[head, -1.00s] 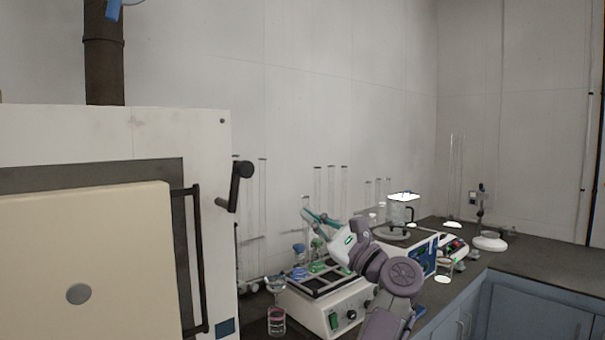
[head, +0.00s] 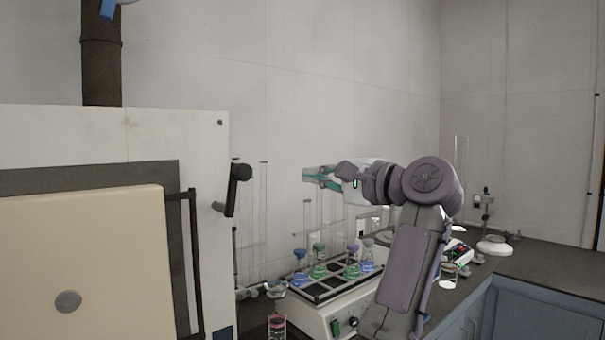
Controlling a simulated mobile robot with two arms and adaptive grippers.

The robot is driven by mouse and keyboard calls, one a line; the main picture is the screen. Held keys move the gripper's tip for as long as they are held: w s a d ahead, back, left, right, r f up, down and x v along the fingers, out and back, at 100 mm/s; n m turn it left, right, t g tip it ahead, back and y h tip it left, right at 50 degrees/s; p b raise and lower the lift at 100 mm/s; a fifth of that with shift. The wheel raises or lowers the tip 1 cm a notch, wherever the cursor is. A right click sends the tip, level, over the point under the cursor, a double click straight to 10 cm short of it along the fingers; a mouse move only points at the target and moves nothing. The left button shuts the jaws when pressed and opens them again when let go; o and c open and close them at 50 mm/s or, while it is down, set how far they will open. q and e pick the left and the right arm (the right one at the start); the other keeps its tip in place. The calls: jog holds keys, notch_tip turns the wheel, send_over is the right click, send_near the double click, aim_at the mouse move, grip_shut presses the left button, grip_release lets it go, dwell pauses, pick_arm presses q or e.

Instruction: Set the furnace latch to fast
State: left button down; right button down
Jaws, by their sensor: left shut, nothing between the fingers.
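The furnace (head: 205,135) stands at the left, a white box with a cream door (head: 110,230) and a tall black door handle (head: 194,260). The furnace latch (head: 233,190) is a dark lever at the front's right edge. Its thick knob is at the top and its arm slants down to the left. My left gripper (head: 308,178) has teal fingers, is shut and empty, and points left towards the latch. A clear gap lies between them in the picture. My right gripper is not in view.
A shaker (head: 318,318) with several flasks of coloured liquid stands below my left gripper. Tall glass tubes (head: 263,215) stand between the furnace and the gripper. A small glass (head: 277,327) is at the front. The dark counter (head: 530,265) is mostly clear at right.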

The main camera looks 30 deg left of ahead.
pick_arm(q)
jog(key=s+a+p, duration=0.1)
jog(key=a+p, duration=0.2)
jog(key=a, duration=0.7)
jog(key=shift+s, duration=0.15)
jog(key=shift+a, duration=0.1)
